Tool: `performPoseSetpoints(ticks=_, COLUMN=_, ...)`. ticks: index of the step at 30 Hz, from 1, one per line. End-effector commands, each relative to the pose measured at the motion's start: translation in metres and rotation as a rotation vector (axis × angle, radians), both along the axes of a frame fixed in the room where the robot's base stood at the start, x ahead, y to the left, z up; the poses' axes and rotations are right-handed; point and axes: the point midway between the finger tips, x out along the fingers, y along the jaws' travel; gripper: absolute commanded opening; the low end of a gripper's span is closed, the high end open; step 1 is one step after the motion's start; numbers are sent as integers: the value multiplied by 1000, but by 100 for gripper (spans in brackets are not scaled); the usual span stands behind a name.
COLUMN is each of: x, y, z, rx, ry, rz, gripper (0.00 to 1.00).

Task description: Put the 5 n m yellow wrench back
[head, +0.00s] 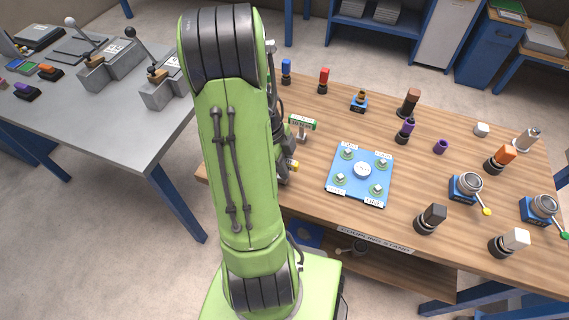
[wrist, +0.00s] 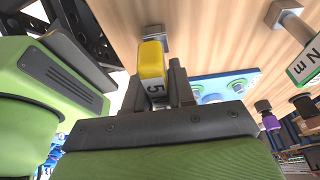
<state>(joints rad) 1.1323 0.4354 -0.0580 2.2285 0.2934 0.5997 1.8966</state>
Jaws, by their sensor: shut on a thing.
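The yellow wrench (wrist: 152,60) sits between the fingers of my gripper (wrist: 158,88) in the wrist view. Its end is yellow, with a white part below marked 5. My gripper is shut on it. In the head view a small yellow part of the wrench (head: 295,164) shows beside my arm, over the left end of the wooden table; my arm hides most of my gripper. A grey metal post or square end (wrist: 155,33) shows just beyond the yellow end; I cannot tell whether they touch.
A green-framed sign on a grey post (head: 302,123) stands close by; "N m" reads on it in the wrist view (wrist: 306,62). A blue plate with several fittings (head: 334,189) lies to the right on the wooden table (head: 300,203). Several coloured-top tools stand farther right.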

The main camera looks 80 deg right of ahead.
Motion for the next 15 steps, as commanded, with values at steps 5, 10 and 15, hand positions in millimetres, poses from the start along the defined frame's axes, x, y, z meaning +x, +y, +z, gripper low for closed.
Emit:
performPoseSetpoints(ticks=5, x=0, y=0, z=-6, rx=-1, ry=-1, rz=1, gripper=0)
performPoseSetpoints(ticks=10, x=0, y=0, z=-7, rx=-1, ry=-1, rz=1, gripper=0)
performPoseSetpoints(ticks=15, x=0, y=0, z=-7, rx=0, ry=0, rz=1, gripper=49)
